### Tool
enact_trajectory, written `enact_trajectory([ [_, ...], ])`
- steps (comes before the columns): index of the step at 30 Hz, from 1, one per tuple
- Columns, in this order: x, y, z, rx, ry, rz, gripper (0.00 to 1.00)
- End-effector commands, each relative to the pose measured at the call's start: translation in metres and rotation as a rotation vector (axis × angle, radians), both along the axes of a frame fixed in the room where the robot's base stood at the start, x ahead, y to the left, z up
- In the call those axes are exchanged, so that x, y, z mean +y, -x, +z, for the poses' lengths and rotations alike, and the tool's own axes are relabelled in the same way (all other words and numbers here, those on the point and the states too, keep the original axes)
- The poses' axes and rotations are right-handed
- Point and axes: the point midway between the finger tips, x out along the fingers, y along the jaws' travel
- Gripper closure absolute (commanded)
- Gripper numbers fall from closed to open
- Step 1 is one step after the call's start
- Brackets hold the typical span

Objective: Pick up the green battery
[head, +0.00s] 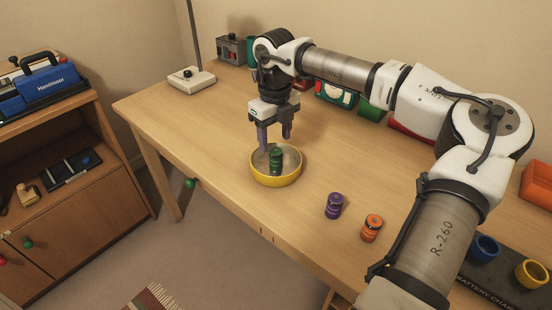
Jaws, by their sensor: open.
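The green battery (276,160) stands upright inside a round yellow bowl (277,181) near the front edge of the wooden desk. My gripper (275,142) points down over the far side of the bowl, with its fingers apart and nothing between them. The fingertips are close to the battery's top; I cannot tell whether they touch the bowl. The battery's base is partly hidden by the bowl's near rim.
A purple battery (334,205) and an orange battery (371,228) stand on the desk right of the bowl. A black battery charger (490,284) with blue (485,247) and yellow (532,272) cups lies at the right. A lamp base (191,79) stands at the back left. The desk left of the bowl is clear.

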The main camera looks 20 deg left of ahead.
Motion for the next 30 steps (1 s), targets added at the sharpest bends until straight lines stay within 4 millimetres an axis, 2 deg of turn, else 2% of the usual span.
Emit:
enact_trajectory([
  [5,-0.001,0.001,-0.01,0.003,-0.001,0.001,0.45],
  [14,-0.003,0.001,-0.051,0.002,-0.002,0.0,0.45],
  [21,-0.003,0.0,-0.054,0.0,-0.002,0.0,0.45],
  [30,-0.003,0.0,-0.054,0.0,-0.001,0.0,0.84],
])
